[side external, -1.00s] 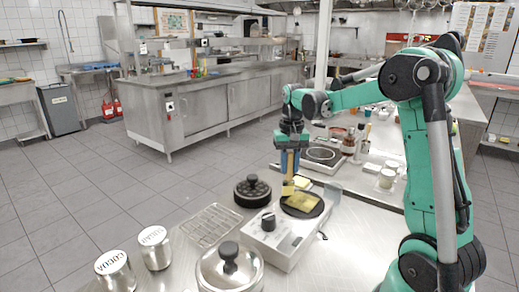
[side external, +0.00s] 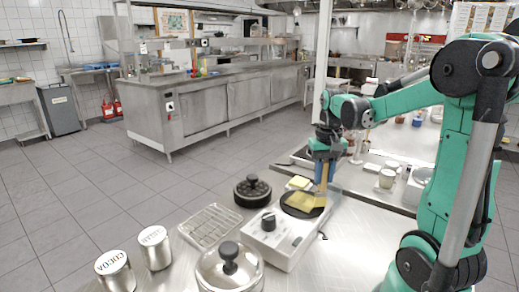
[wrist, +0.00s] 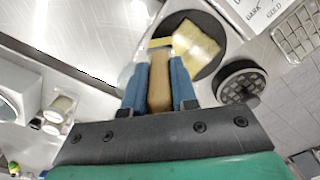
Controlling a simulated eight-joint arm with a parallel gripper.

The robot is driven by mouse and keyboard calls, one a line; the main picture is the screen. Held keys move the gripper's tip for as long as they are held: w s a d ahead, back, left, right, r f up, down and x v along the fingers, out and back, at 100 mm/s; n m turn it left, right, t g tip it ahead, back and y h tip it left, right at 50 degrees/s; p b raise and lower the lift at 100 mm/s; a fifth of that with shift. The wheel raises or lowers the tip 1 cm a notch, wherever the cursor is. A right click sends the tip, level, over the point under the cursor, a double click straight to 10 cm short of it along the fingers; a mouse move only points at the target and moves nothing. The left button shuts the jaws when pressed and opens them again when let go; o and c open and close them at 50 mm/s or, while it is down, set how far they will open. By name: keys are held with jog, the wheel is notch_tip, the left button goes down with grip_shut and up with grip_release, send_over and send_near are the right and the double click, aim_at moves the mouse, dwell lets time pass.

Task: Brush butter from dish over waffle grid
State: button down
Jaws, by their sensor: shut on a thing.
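My gripper (side external: 324,160) is shut on the tan handle of a brush (side external: 322,180). The brush handle also shows between the blue fingers in the wrist view (wrist: 160,84). A dark round plate (side external: 289,208) tops a white appliance (side external: 285,246), with a yellow square patch (side external: 305,200) on it; the patch also shows in the wrist view (wrist: 199,46). The brush's lower end is at the patch's right edge in the side view; I cannot tell whether it touches. A small dish with pale yellow butter (side external: 299,182) stands just behind the plate.
Several cups, including a pale cup (side external: 387,178), stand to the right.

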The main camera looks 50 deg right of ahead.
jog(key=shift+d, duration=0.55)
jog(key=shift+w, duration=4.2)
notch_tip(320, 180, up, 8)
jog(key=shift+a, duration=0.1)
jog(key=a+f, duration=0.3)
jog(key=f, duration=0.3)
jog(key=shift+a, duration=0.3)
jog(key=shift+f, duration=1)
